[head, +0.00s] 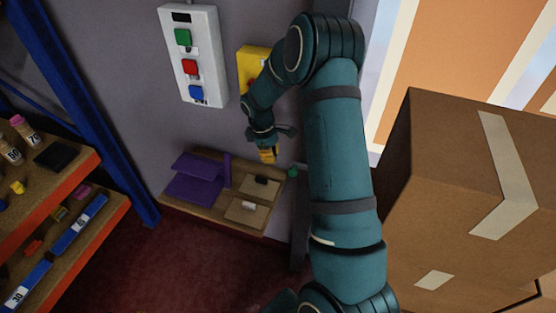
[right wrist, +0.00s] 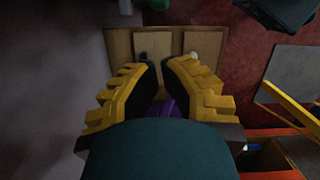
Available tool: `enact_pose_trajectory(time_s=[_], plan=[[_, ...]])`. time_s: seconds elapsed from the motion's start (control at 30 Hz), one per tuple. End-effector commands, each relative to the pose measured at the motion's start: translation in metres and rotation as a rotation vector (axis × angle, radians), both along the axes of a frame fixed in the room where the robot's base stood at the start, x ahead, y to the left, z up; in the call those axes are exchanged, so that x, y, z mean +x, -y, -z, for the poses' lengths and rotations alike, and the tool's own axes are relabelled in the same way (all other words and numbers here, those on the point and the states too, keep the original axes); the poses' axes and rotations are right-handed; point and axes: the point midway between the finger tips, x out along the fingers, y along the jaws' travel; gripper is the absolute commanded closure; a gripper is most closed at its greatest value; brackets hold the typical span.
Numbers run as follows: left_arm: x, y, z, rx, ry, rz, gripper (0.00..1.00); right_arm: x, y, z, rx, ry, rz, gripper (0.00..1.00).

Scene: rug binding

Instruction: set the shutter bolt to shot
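A low wooden board (head: 215,212) against the wall carries two light panels. One panel has a dark handle-like piece (head: 261,180), the other a pale one (head: 248,206). I cannot tell for certain which piece is the shutter bolt, or its setting. My right gripper (head: 267,156) points down above the board, apart from these pieces. In the right wrist view its yellow fingers (right wrist: 158,68) are apart with nothing between the tips; the dark piece (right wrist: 141,56) and pale piece (right wrist: 190,57) lie beyond them. My left gripper is not in view.
A white box (head: 195,55) with green, red and blue buttons is on the wall, beside a partly hidden yellow box (head: 252,62). Purple pieces (head: 192,185) sit on the board's left. Shelves (head: 75,180) stand left, stacked cartons (head: 450,170) right. Red floor (head: 190,270) is open in front.

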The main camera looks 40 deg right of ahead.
Motion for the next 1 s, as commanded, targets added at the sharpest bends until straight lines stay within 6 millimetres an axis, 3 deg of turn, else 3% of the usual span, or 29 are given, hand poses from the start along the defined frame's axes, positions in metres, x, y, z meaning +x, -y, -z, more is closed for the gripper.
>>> enact_pose_trajectory(time_s=[0.2, 0.4, 1.0], plan=[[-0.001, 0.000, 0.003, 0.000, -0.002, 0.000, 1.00, 0.007, -0.005, -0.045, 0.000, 0.003, -0.001, 1.00], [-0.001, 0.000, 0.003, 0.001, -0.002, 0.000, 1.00, 0.011, -0.008, -0.071, 0.001, 0.001, 0.000, 1.00], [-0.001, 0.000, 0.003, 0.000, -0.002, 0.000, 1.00, 0.012, -0.008, -0.079, 0.000, -0.001, -0.001, 1.00]])
